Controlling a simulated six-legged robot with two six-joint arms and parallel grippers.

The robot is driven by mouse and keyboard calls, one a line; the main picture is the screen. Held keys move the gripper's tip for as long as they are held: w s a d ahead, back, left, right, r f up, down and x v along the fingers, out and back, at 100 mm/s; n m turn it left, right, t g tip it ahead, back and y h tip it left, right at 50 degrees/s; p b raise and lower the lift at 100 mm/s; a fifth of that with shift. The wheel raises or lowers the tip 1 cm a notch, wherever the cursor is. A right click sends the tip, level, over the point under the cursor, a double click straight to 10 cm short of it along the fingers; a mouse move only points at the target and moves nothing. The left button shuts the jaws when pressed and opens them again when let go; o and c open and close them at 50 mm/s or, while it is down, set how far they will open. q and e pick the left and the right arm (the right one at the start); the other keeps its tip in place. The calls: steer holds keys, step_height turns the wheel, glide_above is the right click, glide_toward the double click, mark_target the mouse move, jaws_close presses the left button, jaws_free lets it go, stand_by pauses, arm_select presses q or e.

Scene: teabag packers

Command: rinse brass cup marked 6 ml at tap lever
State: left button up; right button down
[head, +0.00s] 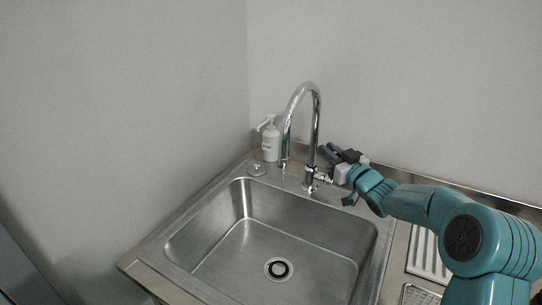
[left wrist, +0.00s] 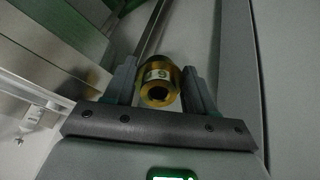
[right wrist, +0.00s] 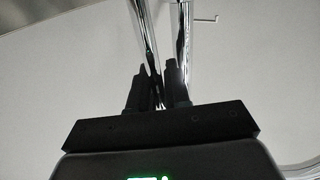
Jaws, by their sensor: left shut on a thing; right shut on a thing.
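The brass cup (left wrist: 158,86) shows in the left wrist view, with a pale label partly readable as a 6 and its round hole facing the camera. My left gripper (left wrist: 160,82) is shut on it, one finger on each side; neither shows in the head view. The chrome tap (head: 312,150) stands at the back of the sink, with its spout curving left over the basin. My right gripper (head: 340,158) is at the right of the tap's base, shut on the tap lever (head: 324,178), which is mostly hidden. In the right wrist view its fingers (right wrist: 160,82) are close together before chrome pipes.
The steel sink basin (head: 235,225) is empty, with a round drain (head: 279,269). A white pump bottle (head: 270,140) stands behind it at the left of the tap. Walls close in at the left and back.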

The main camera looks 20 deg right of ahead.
arm_select(q)
steer(key=shift+a+f, duration=0.1)
steer(key=shift+f, duration=0.55)
arm_select(e)
steer(key=shift+s+a, duration=0.1)
arm_select(q)
steer(key=shift+s+r, duration=0.1)
arm_select(e)
steer(key=shift+r, duration=0.1)
arm_select(q)
steer(key=shift+r, duration=0.1)
arm_select(e)
steer(key=c, duration=1.5)
jaws_free()
steer(key=shift+s, duration=0.1)
steer(key=shift+o, duration=0.2)
